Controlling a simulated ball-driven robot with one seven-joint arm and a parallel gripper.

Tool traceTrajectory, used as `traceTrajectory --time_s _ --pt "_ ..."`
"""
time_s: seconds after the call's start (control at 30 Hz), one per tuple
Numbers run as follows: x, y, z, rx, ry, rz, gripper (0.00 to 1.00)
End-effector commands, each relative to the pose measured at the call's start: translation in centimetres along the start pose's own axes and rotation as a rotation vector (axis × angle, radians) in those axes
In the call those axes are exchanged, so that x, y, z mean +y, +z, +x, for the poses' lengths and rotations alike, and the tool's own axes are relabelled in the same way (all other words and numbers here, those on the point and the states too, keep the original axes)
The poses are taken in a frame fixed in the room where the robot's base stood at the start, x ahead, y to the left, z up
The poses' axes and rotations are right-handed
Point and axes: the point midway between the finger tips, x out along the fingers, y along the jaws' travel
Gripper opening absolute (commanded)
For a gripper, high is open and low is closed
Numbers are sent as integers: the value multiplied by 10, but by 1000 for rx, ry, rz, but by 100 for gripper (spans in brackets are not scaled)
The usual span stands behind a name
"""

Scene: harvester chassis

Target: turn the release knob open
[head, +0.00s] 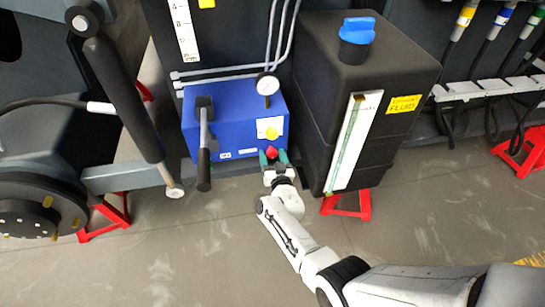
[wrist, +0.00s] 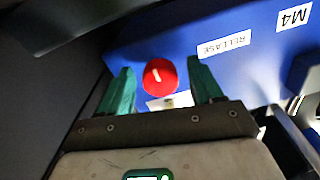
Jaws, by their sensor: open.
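The release knob (wrist: 160,77) is a small red round knob with a pale line on its face. It sits on the lower part of the blue box, and in the head view the red knob (head: 271,151) shows at the box's lower right. My gripper (wrist: 161,90) is open, with its two green fingers one on each side of the knob in the wrist view. Both fingers look apart from the knob, though the depth between them cannot be told. In the head view my gripper (head: 273,158) is at the box's lower front edge.
The blue box (head: 232,115) carries a black lever (head: 204,145) and a gauge (head: 267,84). A RELEASE label (wrist: 224,43) is beside the knob. A black fluid tank (head: 350,85) stands close on the right. Red stands (head: 347,204) are on the floor. The front floor is clear.

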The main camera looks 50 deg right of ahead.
Motion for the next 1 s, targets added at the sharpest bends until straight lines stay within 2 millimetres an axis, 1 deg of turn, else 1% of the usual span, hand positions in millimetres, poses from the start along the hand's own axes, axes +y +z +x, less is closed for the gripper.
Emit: traceTrajectory --time_s 0.07,0.17,0.5,0.63,0.8,1.0 --pt "0 -1 -3 -1 -1 0 65" --pt "-1 -2 -14 -2 -2 -1 65" --pt "-2 -4 -77 -3 -5 -2 65" --pt "-1 -2 -95 -3 -4 -3 65" --pt "-1 0 -107 -2 -1 -1 65" --pt "0 1 -108 -1 0 0 65"
